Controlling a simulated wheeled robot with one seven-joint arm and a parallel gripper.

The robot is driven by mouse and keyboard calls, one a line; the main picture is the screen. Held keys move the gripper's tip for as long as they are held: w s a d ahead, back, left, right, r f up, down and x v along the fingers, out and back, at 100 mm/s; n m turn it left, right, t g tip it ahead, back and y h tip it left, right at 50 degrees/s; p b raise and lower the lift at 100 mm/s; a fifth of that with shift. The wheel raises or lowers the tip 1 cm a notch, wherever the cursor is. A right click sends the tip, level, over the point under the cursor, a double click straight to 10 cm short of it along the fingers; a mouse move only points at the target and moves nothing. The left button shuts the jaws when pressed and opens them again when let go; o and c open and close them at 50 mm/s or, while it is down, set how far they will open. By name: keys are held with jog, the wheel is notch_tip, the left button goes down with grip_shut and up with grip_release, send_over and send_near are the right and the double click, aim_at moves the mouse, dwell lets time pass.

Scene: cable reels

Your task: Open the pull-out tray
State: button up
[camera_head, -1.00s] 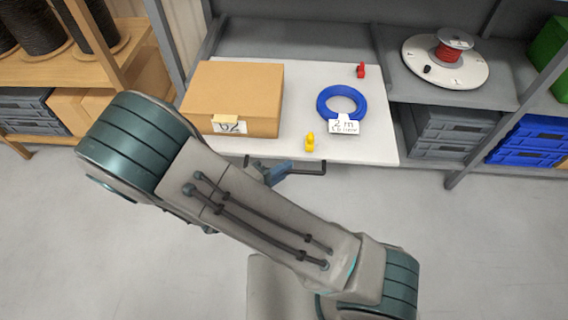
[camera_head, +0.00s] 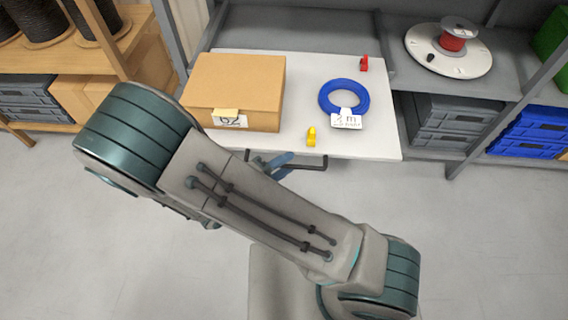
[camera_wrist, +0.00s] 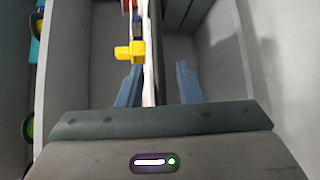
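The pull-out tray (camera_head: 385,140) is a white board that juts out from the shelf in the head view. A dark bar handle (camera_head: 312,167) runs under its front edge. My gripper (camera_head: 270,163) is at the left part of this handle, partly hidden by my arm. In the wrist view my gripper (camera_wrist: 158,86) has its two blue fingers spread apart. The dark handle bar (camera_wrist: 156,60) and the white tray edge show in the gap between them. No contact with the bar is visible.
On the tray are a cardboard box (camera_head: 235,90), a blue cable coil (camera_head: 343,97) with a label, a yellow piece (camera_head: 311,137) and a red piece (camera_head: 364,63). A red reel on a white disc (camera_head: 449,50) stands at right. The floor in front is clear.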

jog(key=p+v, duration=0.2)
jog(key=v, duration=1.2)
jog(key=shift+d, duration=0.1)
jog(key=d+r+m+g+y+p, duration=0.2)
jog(key=d+r+p, duration=0.5)
jog(key=r, duration=0.6)
jog(key=w+d+r+m+g+y+p, duration=0.1)
jog(key=d+r+m+y+p, duration=0.3)
jog(key=d+r, duration=0.5)
jog(key=w+d+r+m+g+y+p, duration=0.1)
jog(key=d+r+m+g+y+p, duration=0.2)
jog(key=r, duration=1.5)
jog(key=d+g+y+p, duration=0.1)
jog(key=d+y+p, duration=0.3)
jog(key=p, duration=0.3)
jog(key=shift+w+d+r+p, duration=0.2)
jog(key=shift+d+r+p, duration=0.15)
jog(key=shift+d, duration=0.55)
